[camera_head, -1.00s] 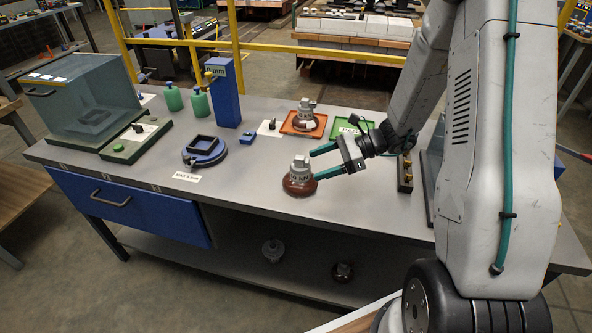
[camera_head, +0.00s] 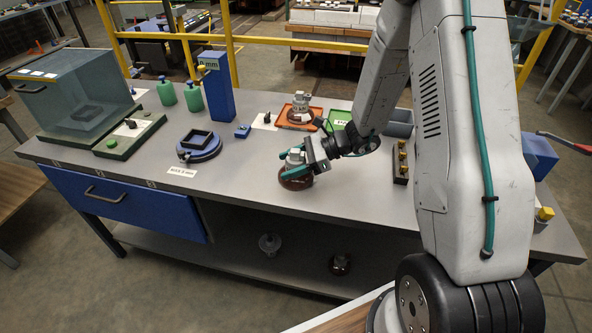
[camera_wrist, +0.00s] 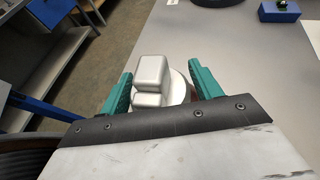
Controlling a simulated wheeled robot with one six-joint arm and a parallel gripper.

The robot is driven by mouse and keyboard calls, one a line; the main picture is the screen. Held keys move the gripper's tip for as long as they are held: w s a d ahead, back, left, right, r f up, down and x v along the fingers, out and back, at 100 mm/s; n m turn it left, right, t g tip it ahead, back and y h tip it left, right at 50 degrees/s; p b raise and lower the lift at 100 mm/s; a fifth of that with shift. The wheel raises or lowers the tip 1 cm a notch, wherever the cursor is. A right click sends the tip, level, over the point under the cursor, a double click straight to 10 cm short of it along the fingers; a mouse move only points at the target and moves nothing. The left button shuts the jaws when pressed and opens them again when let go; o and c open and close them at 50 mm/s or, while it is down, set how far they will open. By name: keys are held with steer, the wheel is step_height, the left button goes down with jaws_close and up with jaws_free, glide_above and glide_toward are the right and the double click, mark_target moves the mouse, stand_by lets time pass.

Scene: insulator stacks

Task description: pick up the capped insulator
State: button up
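The capped insulator (camera_head: 296,180), a brown disc with a grey metal cap on top, stands upright on the grey table near its front edge. My gripper (camera_head: 291,161) is at the cap, with its teal fingers on either side of it. The fingers look open. Much of the brown disc is hidden behind the gripper in the wrist view.
A similar insulator (camera_head: 299,112) sits in an orange tray (camera_head: 285,122) behind, beside a green tray (camera_head: 338,117). A blue post (camera_head: 217,92) and a round blue fixture (camera_head: 198,148) stand to the left. A dark rack (camera_head: 400,165) stands to the right. Two more insulators lie on the lower shelf (camera_head: 300,262).

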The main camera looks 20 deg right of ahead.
jaws_close()
steer(key=shift+r, duration=0.1)
step_height(320, 180, up, 10)
steer(key=shift+f, duration=0.1)
steer(key=w+d+m+t+h, duration=0.3)
steer(key=w+m+t+h, duration=0.5)
steer(key=w+m+t, duration=0.1)
steer(key=shift+w+d+r+m+h, duration=0.35)
steer(key=shift+w+m, duration=0.45)
steer(key=shift+m, duration=0.3)
